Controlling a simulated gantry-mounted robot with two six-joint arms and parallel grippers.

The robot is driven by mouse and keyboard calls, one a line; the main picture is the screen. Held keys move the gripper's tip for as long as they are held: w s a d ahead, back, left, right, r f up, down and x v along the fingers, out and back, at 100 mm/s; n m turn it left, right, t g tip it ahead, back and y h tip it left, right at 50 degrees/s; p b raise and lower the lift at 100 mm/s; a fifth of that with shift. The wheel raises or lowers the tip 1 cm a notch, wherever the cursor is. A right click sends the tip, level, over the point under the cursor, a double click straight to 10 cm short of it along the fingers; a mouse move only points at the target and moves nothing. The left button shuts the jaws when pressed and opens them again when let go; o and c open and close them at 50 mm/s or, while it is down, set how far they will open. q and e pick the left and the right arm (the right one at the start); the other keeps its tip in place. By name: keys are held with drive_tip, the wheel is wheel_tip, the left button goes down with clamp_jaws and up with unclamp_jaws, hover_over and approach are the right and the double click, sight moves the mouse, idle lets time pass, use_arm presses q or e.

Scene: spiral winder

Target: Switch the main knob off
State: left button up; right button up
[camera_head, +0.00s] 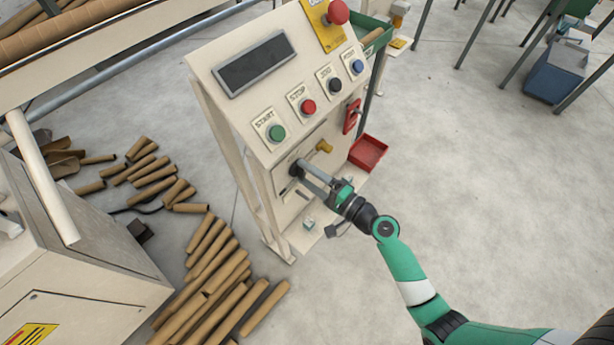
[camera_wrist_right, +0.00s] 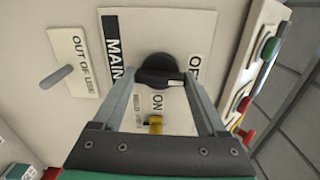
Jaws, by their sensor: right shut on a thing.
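The black main knob (camera_wrist_right: 158,68) sits on the front of the cream control cabinet, on a plate lettered MAIN, OFF and ON. In the wrist view its bar lies roughly across the picture, with a white mark at the right end, between the ON and OFF lettering. I cannot tell exactly which word it points to. My right gripper (camera_head: 302,172) is shut on the knob, one finger on each side of the bar. In the head view the fingers partly hide the knob. My left gripper is not in view.
The cabinet's sloped panel carries a green button (camera_head: 277,132), a red button (camera_head: 308,106) and a red mushroom button (camera_head: 337,12). A red tray (camera_head: 368,152) is at right. Cardboard tubes (camera_head: 208,300) cover the floor at left.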

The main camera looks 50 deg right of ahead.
drive_tip(key=shift+n, duration=0.5)
drive_tip(key=o, duration=1.3)
drive_tip(key=s, duration=1.1)
drive_tip(key=shift+s+d, duration=0.3)
drive_tip(key=shift+d, duration=0.1)
